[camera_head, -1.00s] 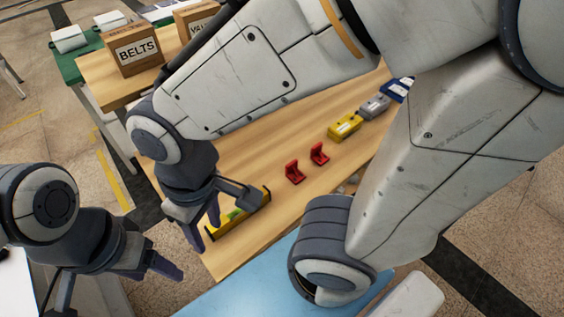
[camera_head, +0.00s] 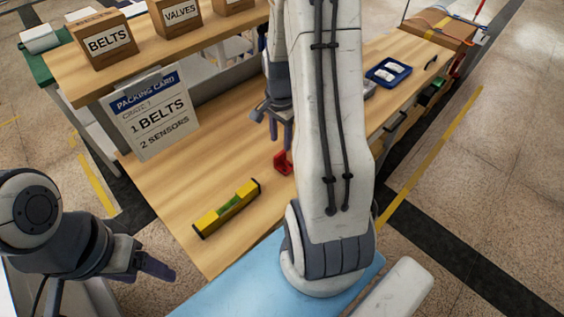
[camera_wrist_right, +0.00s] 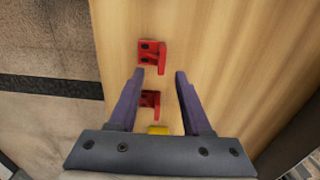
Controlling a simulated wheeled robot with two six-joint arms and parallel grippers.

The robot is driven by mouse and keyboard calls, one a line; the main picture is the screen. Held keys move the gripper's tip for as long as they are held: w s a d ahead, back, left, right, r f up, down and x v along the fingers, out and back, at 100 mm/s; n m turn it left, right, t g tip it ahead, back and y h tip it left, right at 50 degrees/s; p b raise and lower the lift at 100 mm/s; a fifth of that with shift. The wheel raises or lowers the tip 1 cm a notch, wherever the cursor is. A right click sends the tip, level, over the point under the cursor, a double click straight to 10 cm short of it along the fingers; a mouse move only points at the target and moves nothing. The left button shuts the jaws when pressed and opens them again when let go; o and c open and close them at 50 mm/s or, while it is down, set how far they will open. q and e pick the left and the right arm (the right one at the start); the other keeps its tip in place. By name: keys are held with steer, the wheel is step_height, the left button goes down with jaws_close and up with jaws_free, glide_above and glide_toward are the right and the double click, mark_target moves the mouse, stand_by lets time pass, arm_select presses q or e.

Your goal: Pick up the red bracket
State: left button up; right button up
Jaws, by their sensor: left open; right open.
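One red bracket (camera_head: 283,162) shows on the wooden table in the head view, partly covered by my right arm. My right gripper (camera_head: 272,122) is open and points down just behind it. In the right wrist view, one red bracket (camera_wrist_right: 151,54) lies just beyond the open fingertips. A second red bracket (camera_wrist_right: 150,100) shows between the fingers, closer to the palm. Both fingers appear empty; the height above the table is hard to tell. My left gripper (camera_head: 112,284) is open and empty, off the table's left end.
A yellow level (camera_head: 227,208) lies at the table's near left. A packing card (camera_head: 150,115) stands behind it, under a shelf with labelled boxes (camera_head: 108,40). A blue tray (camera_head: 389,70) lies farther right. A yellow object (camera_wrist_right: 158,130) shows near the right palm.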

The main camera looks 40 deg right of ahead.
mark_target(280, 153)
steer(key=f, duration=0.7)
steer(key=shift+w+f+p, duration=0.2)
steer(key=shift+f+p, duration=0.1)
steer(key=shift+f, duration=0.05)
jaws_close()
stand_by(1.1)
